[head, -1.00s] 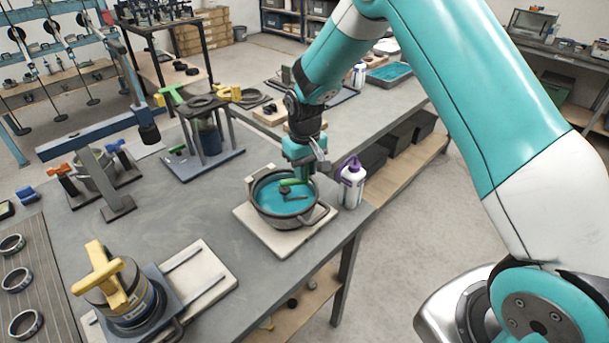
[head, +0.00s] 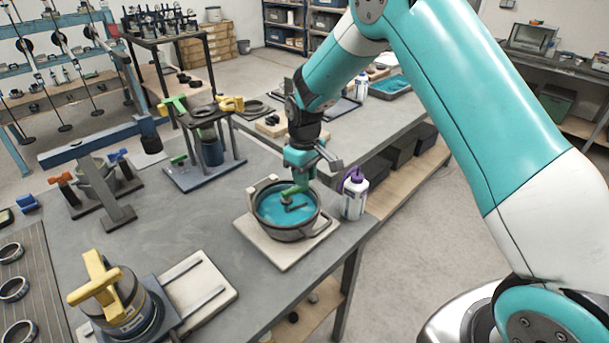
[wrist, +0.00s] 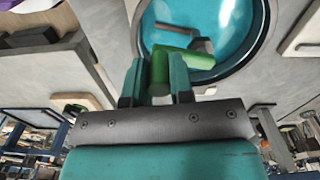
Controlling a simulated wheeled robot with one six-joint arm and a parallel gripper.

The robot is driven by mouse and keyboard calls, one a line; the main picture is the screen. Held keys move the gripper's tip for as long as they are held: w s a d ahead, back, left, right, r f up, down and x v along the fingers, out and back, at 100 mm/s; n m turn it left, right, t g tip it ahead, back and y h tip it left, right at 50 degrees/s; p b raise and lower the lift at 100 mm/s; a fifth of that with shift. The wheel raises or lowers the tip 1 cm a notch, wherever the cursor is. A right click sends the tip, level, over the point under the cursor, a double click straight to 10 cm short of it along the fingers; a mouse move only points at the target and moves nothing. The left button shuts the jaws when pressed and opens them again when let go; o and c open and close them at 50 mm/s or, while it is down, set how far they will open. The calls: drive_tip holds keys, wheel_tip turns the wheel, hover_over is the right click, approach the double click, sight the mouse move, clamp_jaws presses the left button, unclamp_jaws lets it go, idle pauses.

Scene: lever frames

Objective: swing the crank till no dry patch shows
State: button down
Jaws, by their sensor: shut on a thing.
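A dark round pot (head: 287,211) with teal inside stands on a pale square board (head: 262,244) near the table's right edge. A crank with a dark arm (head: 296,208) and a green handle (wrist: 168,66) sits inside the pot. My gripper (wrist: 161,82) is shut on the green handle, seen close up in the wrist view. In the head view my gripper (head: 301,181) is above the far side of the pot. The pot's inside looks evenly teal where it shows; I cannot make out a dry patch. My gripper hides part of the far rim.
A white bottle with a purple cap (head: 354,194) stands just right of the pot. A yellow-handled device (head: 120,295) is at the front left. A stand (head: 205,145) with green and yellow parts is behind left.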

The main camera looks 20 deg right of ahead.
drive_tip(key=shift+r, duration=0.1)
drive_tip(key=c, duration=1)
unclamp_jaws()
wheel_tip(320, 180, up, 17)
drive_tip(key=b, duration=0.3)
drive_tip(key=shift+r, duration=0.2)
